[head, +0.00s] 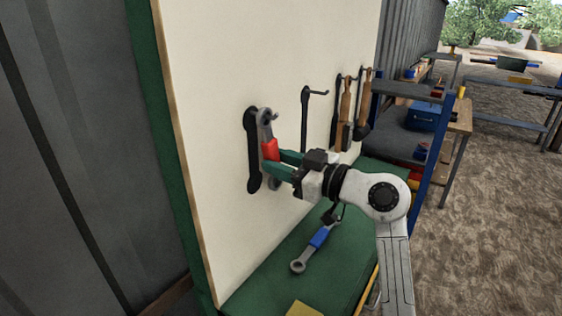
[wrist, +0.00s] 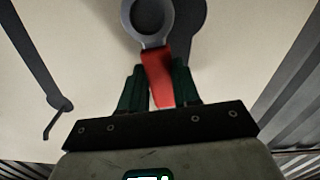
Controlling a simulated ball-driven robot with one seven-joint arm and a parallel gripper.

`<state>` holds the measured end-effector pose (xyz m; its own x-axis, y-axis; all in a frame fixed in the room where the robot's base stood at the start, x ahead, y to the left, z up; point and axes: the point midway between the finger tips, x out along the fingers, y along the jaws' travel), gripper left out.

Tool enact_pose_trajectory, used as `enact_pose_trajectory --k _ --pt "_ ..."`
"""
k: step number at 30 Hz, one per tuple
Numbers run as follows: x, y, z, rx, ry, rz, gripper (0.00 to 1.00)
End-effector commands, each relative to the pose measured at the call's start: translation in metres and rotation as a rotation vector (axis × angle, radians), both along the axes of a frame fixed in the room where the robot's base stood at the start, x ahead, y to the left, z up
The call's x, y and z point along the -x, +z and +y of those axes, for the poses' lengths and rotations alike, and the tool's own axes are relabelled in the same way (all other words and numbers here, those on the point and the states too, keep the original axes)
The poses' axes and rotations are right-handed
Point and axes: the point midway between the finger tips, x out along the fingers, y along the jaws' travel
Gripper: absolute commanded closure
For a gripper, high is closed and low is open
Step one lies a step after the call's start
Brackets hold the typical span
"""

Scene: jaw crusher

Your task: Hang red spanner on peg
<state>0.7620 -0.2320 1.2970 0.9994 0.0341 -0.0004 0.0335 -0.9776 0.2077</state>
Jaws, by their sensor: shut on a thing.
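The red spanner (head: 269,149), with grey ring ends, is upright close to the white board (head: 225,60). My gripper (head: 271,160) is shut on its red handle. In the wrist view my gripper's green fingers (wrist: 157,88) flank the red spanner (wrist: 157,75), and one grey ring shows beyond them. A dark spanner outline (head: 252,165) is just left of the spanner in the head view. The upper ring is at the height of the outline's top. A small peg tip seems to show beside that ring; I cannot tell whether it passes through.
Another outline with an empty peg (head: 318,92) is to the right. Wooden-handled tools (head: 345,112) hang farther right. A blue spanner (head: 320,237) lies on the green bench top (head: 262,282) below my gripper. A blue-framed shelf (head: 405,90) stands behind.

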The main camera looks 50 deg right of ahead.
Motion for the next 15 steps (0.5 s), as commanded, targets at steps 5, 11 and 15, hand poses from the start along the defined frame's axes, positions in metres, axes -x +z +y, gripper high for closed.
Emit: enact_pose_trajectory --k 5,11,15 --pt "0.0001 0.0006 -0.0001 0.001 -0.001 -0.001 1.0" --pt "0.0001 0.0007 -0.0001 0.001 -0.001 -0.001 0.62" --pt "0.0001 0.0006 -0.0001 0.001 -0.001 -0.001 0.48"
